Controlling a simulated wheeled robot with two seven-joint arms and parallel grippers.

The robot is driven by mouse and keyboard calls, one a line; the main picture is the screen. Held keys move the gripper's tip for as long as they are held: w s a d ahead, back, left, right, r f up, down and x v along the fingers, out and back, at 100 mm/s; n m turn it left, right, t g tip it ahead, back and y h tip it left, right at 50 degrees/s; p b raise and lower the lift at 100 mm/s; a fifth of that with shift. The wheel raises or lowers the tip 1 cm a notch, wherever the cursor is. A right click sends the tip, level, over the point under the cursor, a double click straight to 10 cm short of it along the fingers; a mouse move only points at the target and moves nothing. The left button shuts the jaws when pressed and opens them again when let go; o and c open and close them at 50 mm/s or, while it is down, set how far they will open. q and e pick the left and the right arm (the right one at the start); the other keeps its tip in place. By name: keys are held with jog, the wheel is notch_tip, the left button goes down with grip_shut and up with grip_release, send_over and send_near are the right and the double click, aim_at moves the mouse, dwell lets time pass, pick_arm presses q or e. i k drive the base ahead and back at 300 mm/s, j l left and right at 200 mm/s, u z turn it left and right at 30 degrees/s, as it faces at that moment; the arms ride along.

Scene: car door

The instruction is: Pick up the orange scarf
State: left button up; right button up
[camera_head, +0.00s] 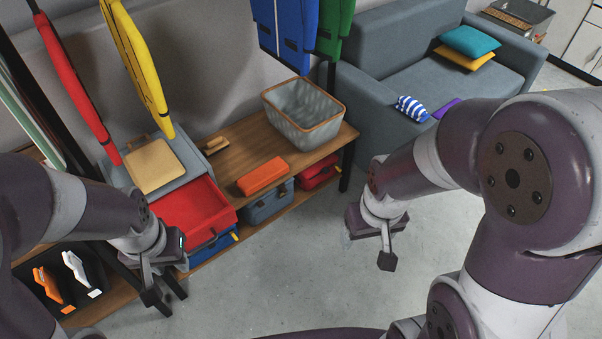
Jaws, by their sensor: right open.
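The orange scarf (262,175) looks like a flat folded block. It lies on the wooden bench top, in front of the grey basket. My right gripper (370,243) is open and empty, over the floor to the right of the bench and apart from the scarf. My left gripper (165,275) is in front of the bench, at the lower left, near the red drawer.
A grey basket (305,112) with a wooden rim stands on the bench (237,152). An open red drawer (195,215) and several boxes are around the lower shelf. Coats hang above. A grey sofa (385,60) is at the back right. The floor (290,275) in the middle is clear.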

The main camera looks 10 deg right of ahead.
aim_at(252, 182)
jog(key=i+l+u, duration=0.15)
jog(key=i+l, duration=0.4)
jog(key=i+l+u, duration=0.2)
jog(key=i+l, duration=0.45)
jog(key=i+l+u, duration=0.15)
jog(key=i+l, duration=0.55)
